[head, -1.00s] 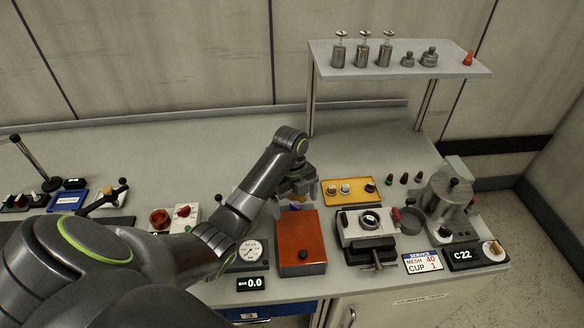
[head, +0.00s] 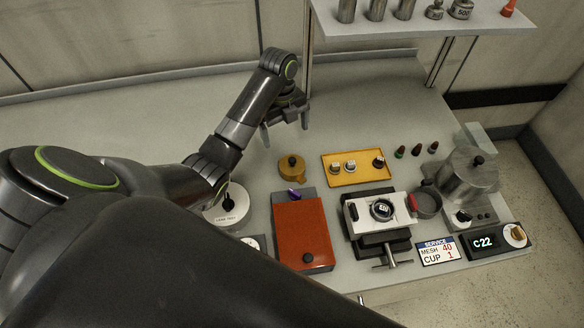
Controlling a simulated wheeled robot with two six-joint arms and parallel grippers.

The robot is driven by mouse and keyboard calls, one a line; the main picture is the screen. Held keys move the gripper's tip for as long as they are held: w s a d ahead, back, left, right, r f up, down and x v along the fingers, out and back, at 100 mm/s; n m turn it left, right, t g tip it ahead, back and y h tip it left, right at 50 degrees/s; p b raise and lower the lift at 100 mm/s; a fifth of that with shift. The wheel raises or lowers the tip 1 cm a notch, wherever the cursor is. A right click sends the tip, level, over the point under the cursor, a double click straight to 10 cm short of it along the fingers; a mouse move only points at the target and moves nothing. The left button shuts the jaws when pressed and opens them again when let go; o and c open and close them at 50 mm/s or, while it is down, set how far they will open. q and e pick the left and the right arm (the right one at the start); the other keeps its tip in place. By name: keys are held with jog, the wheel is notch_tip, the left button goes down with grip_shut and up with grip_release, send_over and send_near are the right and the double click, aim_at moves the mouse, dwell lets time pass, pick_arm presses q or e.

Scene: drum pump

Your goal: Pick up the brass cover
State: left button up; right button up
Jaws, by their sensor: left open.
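The brass cover (head: 290,174), a round gold-coloured piece with a dark knob on top, sits on the grey bench behind the red-orange box. My left gripper (head: 285,146) is open and empty, fingers pointing down. It hangs above the bench, just behind the cover in the picture, and its fingers appear apart from the cover. The cover is in plain sight. My right gripper is not in view.
The red-orange box (head: 302,236) stands in front of the cover, with a small purple piece (head: 294,194) at its back edge. A yellow tray (head: 345,180) with small parts lies to the right. A round white-faced device (head: 229,208) stands at left.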

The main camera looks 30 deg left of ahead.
aim_at(292, 159)
pick_arm(q)
jog(key=f+b, duration=0.2)
jog(key=f, duration=0.1)
jog(key=f+b, duration=0.5)
jog(key=f, duration=0.1)
jog(key=shift+s+d, duration=0.15)
jog(key=shift+d, duration=0.25)
jog(key=shift+d+f+b, duration=0.2)
jog(key=shift+f+b, duration=0.75)
jog(key=shift+b, duration=0.2)
jog(key=f, duration=0.1)
jog(key=d+f, duration=0.1)
jog(key=f, duration=0.1)
jog(key=shift+f, duration=0.45)
jog(key=c, duration=1.2)
